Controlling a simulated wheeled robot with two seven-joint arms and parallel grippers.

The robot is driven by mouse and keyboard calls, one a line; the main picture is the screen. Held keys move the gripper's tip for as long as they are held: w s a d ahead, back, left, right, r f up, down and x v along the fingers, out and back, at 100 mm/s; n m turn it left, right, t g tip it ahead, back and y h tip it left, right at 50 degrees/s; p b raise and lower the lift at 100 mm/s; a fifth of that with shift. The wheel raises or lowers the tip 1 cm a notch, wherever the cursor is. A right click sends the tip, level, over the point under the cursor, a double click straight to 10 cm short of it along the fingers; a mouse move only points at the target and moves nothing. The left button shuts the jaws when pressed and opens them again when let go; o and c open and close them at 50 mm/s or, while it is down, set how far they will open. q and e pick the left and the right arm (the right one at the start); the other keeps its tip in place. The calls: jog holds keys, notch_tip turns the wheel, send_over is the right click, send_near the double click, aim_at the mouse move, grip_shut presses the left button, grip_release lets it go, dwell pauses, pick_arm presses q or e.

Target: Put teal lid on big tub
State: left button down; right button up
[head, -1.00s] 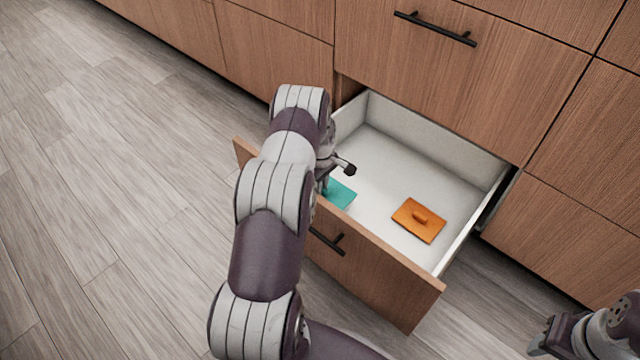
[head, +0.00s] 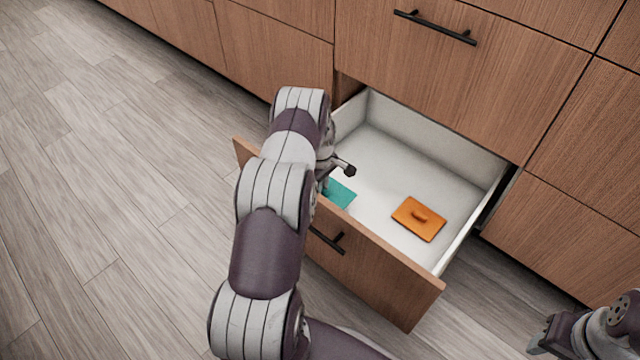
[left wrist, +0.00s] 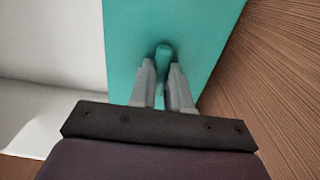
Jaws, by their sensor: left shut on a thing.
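The teal lid (head: 341,194) is a flat rectangle in the left part of the open drawer, close to its front panel, partly hidden by my left arm. In the left wrist view the teal lid (left wrist: 190,25) fills the upper middle, and its small raised handle is between my fingers. My left gripper (left wrist: 163,72) is shut on that handle; in the head view its fingers (head: 323,184) are mostly hidden behind the arm. I cannot tell whether the lid is lifted off the drawer floor. My right gripper (head: 540,343) is at the lower right, away from the drawer. The big tub is not in view.
An orange lid (head: 419,219) with a handle lies in the drawer, right of the teal lid. The drawer (head: 376,268) stands pulled out, with its front panel close beside my left gripper. A closed drawer with a black handle (head: 435,28) is above. Bare floor lies left.

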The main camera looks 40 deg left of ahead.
pick_arm(q)
jog(key=c, duration=0.5)
grip_release()
notch_tip(320, 180, up, 7)
jog(key=p, duration=0.6)
dwell(0.5)
